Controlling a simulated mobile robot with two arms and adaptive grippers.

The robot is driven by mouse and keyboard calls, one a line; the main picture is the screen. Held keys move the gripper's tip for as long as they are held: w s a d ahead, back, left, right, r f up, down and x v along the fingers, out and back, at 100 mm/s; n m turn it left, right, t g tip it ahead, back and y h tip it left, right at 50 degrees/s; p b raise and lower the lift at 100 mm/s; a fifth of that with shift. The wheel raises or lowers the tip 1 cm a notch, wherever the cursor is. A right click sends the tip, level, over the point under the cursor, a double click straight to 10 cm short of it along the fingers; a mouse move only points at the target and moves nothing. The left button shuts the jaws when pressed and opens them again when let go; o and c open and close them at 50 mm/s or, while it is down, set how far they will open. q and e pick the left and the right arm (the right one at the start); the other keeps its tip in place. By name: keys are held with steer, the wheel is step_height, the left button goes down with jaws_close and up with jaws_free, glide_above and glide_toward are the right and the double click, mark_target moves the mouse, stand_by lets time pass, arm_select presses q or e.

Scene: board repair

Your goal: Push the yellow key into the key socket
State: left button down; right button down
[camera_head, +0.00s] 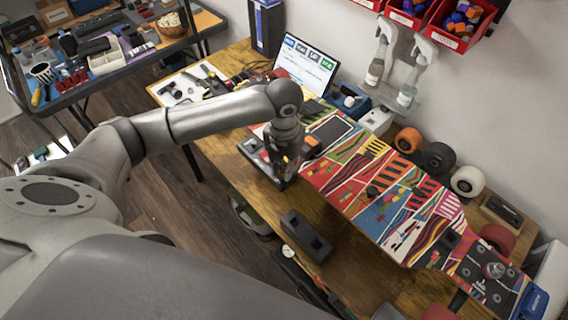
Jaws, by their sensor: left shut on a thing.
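My left gripper (284,176) points down over the wooden workbench, at the left end of the colourful skateboard deck. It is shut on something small. A small yellow spot, likely the yellow key (285,159), shows at the gripper, but most of it is hidden by the gripper. A dark, flat device (252,150) lies right beside and partly behind the gripper. I cannot make out the key socket for certain, nor whether the key touches it. My right gripper is not in view.
The patterned skateboard deck (385,205) fills the bench to the right, with wheels (467,181) behind it. A dark block (306,236) sits near the front edge. A laptop (306,62) and bottles (408,88) stand at the back. Bare wood (350,262) shows in front.

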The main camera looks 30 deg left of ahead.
arm_select(q)
steer(key=shift+f+b, duration=0.4)
steer(key=shift+f, duration=0.05)
stand_by(0.4)
steer(key=c, duration=1.2)
jaws_free()
steer(key=shift+o, duration=0.3)
steer(key=shift+o, duration=1.1)
steer(key=shift+r, duration=0.3)
steer(key=shift+r+p, duration=0.85)
steer(key=shift+r, duration=0.3)
steer(key=shift+r, duration=0.2)
